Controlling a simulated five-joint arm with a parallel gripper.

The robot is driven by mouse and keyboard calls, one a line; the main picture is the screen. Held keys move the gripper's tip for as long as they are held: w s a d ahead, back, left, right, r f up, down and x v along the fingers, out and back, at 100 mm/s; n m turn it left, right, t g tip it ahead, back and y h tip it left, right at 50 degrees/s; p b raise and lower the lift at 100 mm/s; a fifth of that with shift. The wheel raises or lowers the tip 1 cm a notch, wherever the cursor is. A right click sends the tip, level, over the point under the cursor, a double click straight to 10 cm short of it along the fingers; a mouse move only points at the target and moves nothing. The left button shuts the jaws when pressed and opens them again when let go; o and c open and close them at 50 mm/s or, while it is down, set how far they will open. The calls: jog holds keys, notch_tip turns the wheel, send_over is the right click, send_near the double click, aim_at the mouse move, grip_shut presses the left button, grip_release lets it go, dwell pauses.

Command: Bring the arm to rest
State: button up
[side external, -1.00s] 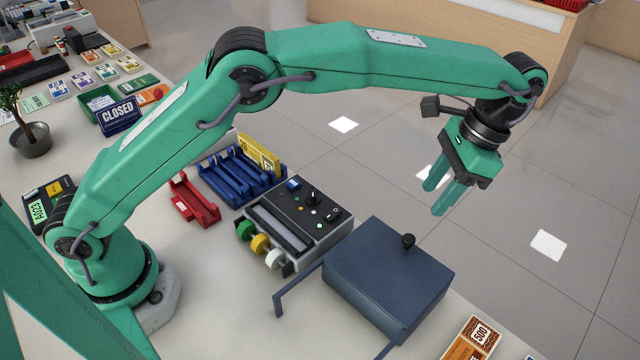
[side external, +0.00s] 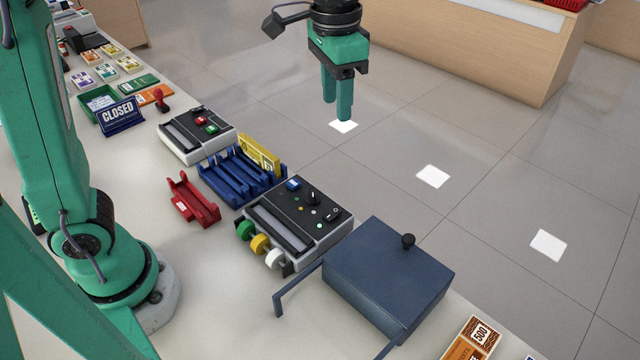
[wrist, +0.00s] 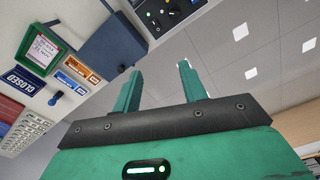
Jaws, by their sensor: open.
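My gripper (side external: 337,108) is green with two straight fingers and hangs pointing down, high up past the counter's far edge, with the floor behind it in the side view. It is open and empty; in the wrist view a clear gap shows between the fingers (wrist: 160,85). My upper arm stands raised at the left of the side view, and the links between it and the wrist are out of the picture.
On the counter (side external: 215,275) stand a blue-grey box (side external: 385,275) with a black knob, a control console (side external: 300,215), a second console (side external: 197,133), blue racks (side external: 235,178), a red holder (side external: 190,200) and a CLOSED sign (side external: 120,115). Nothing touches my gripper.

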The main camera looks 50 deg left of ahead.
jog(key=s+a+f+n+t, duration=0.2)
jog(key=s+a, duration=0.4)
jog(key=s, duration=0.2)
jog(key=s+a+f+n+t, duration=0.2)
jog(key=s+a+t, duration=0.1)
jog(key=s+a, duration=0.4)
jog(key=shift+s+f+n, duration=0.25)
jog(key=shift+s+n, duration=0.05)
jog(key=shift+s, duration=0.4)
